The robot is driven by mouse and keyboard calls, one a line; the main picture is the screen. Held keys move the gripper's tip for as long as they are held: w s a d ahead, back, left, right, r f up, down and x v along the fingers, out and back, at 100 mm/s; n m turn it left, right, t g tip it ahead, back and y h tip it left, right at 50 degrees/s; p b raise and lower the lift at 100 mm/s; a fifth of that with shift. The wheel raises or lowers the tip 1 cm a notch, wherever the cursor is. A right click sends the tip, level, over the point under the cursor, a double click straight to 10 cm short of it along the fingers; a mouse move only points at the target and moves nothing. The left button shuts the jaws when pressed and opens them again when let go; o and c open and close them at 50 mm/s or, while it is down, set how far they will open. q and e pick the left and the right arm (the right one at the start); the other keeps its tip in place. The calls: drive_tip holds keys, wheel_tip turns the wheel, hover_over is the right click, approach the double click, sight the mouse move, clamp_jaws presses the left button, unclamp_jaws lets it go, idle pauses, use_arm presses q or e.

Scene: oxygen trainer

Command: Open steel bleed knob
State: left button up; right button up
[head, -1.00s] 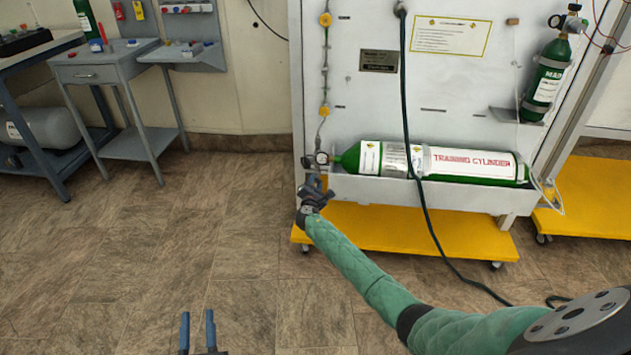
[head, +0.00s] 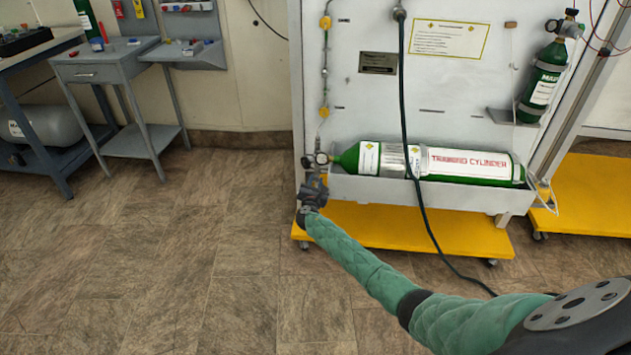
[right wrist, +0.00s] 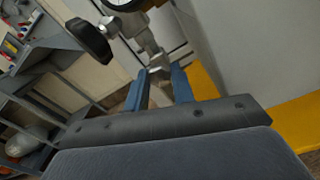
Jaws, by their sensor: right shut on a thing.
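The steel bleed knob (right wrist: 158,66) shows in the right wrist view as a small metal piece below the regulator body, between my blue fingertips. My right gripper (right wrist: 159,80) is shut on it, and the fingers partly hide it. In the head view my right gripper (head: 314,178) is just below the round gauge (head: 321,158) at the left end of the green training cylinder (head: 455,163). The knob is too small and covered to make out there. My left gripper is out of view.
A black knob (right wrist: 90,40) sticks out left of the regulator in the right wrist view. A dark hose (head: 407,120) hangs across the white panel (head: 350,110). A yellow base (head: 400,228) lies below. The floor to the left is clear up to the grey side table (head: 95,72).

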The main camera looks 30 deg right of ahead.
drive_tip(key=shift+a, duration=0.1)
drive_tip(key=n+p, duration=0.3)
drive_tip(key=shift+r, duration=0.1)
drive_tip(key=shift+n+p, duration=0.8)
drive_tip(key=shift+n, duration=0.4)
drive_tip(key=shift+s+f+n+p, duration=0.1)
drive_tip(key=shift+f+n+p, duration=0.1)
drive_tip(key=shift+n+p, duration=0.45)
drive_tip(key=shift+n, duration=0.25)
drive_tip(key=o, duration=1)
